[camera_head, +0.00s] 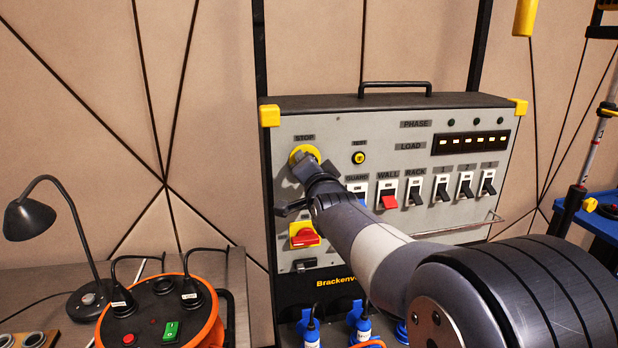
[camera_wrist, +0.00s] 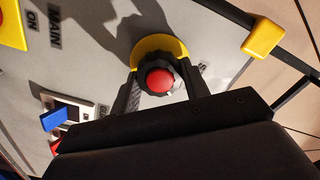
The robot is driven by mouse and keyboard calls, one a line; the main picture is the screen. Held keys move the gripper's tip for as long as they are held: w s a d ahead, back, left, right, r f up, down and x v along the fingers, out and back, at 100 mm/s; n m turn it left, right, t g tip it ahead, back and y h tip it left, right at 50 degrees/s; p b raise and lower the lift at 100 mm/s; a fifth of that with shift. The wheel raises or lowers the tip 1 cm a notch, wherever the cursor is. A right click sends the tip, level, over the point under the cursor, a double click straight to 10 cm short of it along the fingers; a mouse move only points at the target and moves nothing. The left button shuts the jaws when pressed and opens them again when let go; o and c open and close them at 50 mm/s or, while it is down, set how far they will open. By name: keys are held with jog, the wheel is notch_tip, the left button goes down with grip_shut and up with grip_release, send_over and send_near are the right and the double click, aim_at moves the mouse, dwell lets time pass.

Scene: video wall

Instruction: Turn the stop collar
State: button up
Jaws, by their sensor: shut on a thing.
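The stop control sits at the upper left of the grey panel, under the label STOP. Its yellow ring (camera_head: 301,153) shows in the head view, with my gripper (camera_head: 309,166) in front of it. In the wrist view, a red button (camera_wrist: 160,81) sits inside a dark ridged collar (camera_wrist: 155,65), with the yellow ring (camera_wrist: 160,43) behind. My gripper (camera_wrist: 160,88) has one finger on each side of the collar and is shut on it. A small white mark shows on the collar's lower right edge. The button's centre is hidden in the head view.
Below is a red rotary switch on a yellow plate (camera_head: 304,235). A row of rocker switches, including a blue one (camera_wrist: 54,120) and a red one (camera_head: 389,198), lies to the right. A black lamp (camera_head: 30,218) and an orange reel (camera_head: 205,322) stand at left.

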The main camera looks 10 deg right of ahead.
jog(key=shift+m+b, duration=0.3)
jog(key=shift+m, duration=0.2)
jog(key=o, duration=1)
jog(key=s+b, duration=0.2)
jog(key=s, duration=0.8)
jog(key=shift+s, duration=0.35)
jog(key=w+p, duration=0.2)
jog(key=w, duration=0.8)
jog(key=shift+w, duration=0.4)
